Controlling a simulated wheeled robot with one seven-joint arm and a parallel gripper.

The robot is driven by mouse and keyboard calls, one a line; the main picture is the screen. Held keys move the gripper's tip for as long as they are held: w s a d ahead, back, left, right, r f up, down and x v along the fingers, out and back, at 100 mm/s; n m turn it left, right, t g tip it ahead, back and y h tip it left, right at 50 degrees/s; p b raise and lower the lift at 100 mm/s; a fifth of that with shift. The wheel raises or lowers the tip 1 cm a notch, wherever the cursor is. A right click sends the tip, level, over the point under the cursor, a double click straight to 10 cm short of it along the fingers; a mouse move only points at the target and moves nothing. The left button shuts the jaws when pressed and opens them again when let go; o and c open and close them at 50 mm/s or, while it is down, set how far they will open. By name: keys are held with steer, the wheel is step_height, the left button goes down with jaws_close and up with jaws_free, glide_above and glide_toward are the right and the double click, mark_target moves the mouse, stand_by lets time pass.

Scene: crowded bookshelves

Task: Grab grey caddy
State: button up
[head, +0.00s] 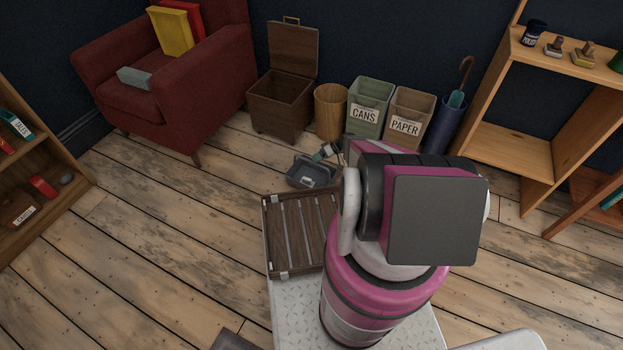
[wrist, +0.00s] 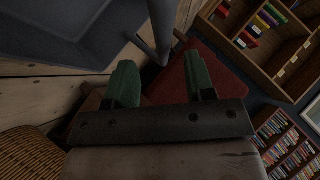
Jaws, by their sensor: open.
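The grey caddy (head: 300,180) sits on the wooden floor in front of the bins in the head view, partly hidden by my arm. Its grey body (wrist: 60,40) fills the upper left of the wrist view. A grey bar that looks like its handle (wrist: 162,30) comes down from the top there and ends near the gap between my fingertips. My gripper (wrist: 160,75) is open, with green finger pads on either side of that gap and nothing held. In the head view my gripper (head: 326,151) is small, just above the caddy's right side.
A wicker bin (head: 330,112), a cans bin (head: 370,105) and a paper bin (head: 408,120) stand just behind. A brown lidded box (head: 281,98) and a red armchair (head: 175,110) are to the left. A slatted wooden crate (head: 298,230) is nearer me. The left floor is clear.

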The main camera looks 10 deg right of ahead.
mark_target(311, 162)
steer(key=x, duration=0.3)
steer(key=shift+s+a+f, duration=0.2)
steer(key=shift+s+a, duration=0.15)
jaws_close()
